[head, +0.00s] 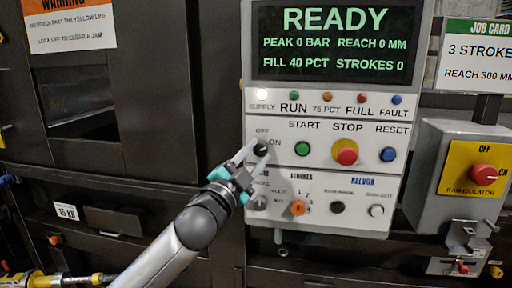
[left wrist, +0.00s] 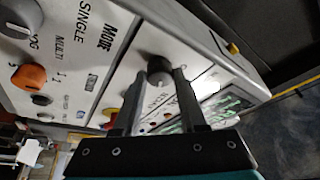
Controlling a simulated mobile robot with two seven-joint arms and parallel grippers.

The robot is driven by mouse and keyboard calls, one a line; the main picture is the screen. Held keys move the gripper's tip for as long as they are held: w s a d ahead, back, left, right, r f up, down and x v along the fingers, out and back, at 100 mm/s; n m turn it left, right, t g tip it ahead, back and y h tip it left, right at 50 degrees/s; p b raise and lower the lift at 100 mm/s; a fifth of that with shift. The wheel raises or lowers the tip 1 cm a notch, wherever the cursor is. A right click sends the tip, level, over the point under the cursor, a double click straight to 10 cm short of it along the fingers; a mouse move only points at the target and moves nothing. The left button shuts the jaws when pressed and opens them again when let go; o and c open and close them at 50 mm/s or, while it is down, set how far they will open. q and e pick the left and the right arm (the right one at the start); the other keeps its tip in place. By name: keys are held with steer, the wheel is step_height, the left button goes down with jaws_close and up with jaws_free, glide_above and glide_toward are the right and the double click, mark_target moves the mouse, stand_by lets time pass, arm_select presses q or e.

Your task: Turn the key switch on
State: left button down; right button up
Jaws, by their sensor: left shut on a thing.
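The key switch (head: 261,149) is a dark round knob at the left of the control panel, between the OFF and ON labels. My left gripper (head: 251,150) comes up from below and is shut on it. In the left wrist view the key switch (left wrist: 159,68) sits between the two fingertips (left wrist: 158,80). Which way the key points cannot be told, as the fingers partly hide it. The panel screen (head: 335,42) reads READY, and the supply lamp (head: 262,95) glows white. My right gripper is not in view.
Start (head: 302,149), stop (head: 345,152) and reset (head: 388,154) buttons are right of the key switch. An orange strokes knob (head: 298,208) and a grey mode knob (head: 259,203) lie below, close to my gripper. The ram isolator box (head: 440,165) stands out at the right.

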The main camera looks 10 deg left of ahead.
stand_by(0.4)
arm_select(q)
steer(key=shift+c, duration=2.3)
jaws_free()
steer(key=b+v, duration=0.2)
steer(key=v, duration=1.3)
steer(key=shift+b, duration=0.35)
steer(key=shift+f, duration=0.1)
